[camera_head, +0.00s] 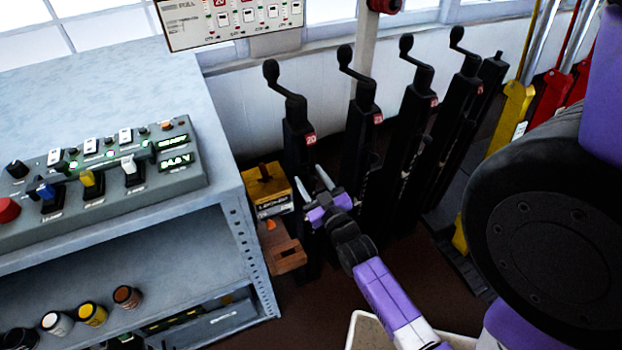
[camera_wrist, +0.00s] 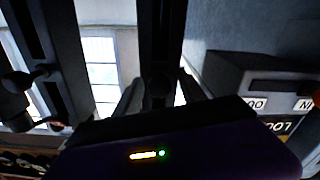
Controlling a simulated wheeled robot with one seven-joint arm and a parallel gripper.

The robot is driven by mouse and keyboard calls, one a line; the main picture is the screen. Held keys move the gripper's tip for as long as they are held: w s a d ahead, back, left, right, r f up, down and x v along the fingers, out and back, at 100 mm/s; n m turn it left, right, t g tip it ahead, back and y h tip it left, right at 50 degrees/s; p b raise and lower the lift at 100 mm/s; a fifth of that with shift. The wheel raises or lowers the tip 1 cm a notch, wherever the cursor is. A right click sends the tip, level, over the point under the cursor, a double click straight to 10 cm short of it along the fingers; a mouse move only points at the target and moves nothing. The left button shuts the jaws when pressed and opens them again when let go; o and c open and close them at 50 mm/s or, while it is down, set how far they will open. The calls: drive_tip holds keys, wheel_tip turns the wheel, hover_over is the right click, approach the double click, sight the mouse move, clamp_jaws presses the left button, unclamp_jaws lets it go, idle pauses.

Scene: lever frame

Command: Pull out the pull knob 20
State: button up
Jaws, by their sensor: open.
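The leftmost black lever post (camera_head: 299,140) carries a red label 20 (camera_head: 310,139) and a crank-shaped handle on top. My gripper (camera_head: 312,186) is open in front of this post, well below the label, with its two fingers apart. In the wrist view, the fingers (camera_wrist: 160,92) stand on either side of a dark post (camera_wrist: 160,30). A small dark rounded shape (camera_wrist: 158,76), possibly pull knob 20, shows between them. It is too dark to tell whether the fingers touch it. In the head view I cannot make out the knob; my gripper covers that part.
More black lever posts (camera_head: 360,130) with red labels stand close on the right. A yellow-topped box (camera_head: 267,187) and a brown block (camera_head: 285,255) are just left of my gripper. A grey metal shelf (camera_head: 232,190) with a control panel (camera_head: 100,180) fills the left side.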

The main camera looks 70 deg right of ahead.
clamp_jaws()
idle(1.3)
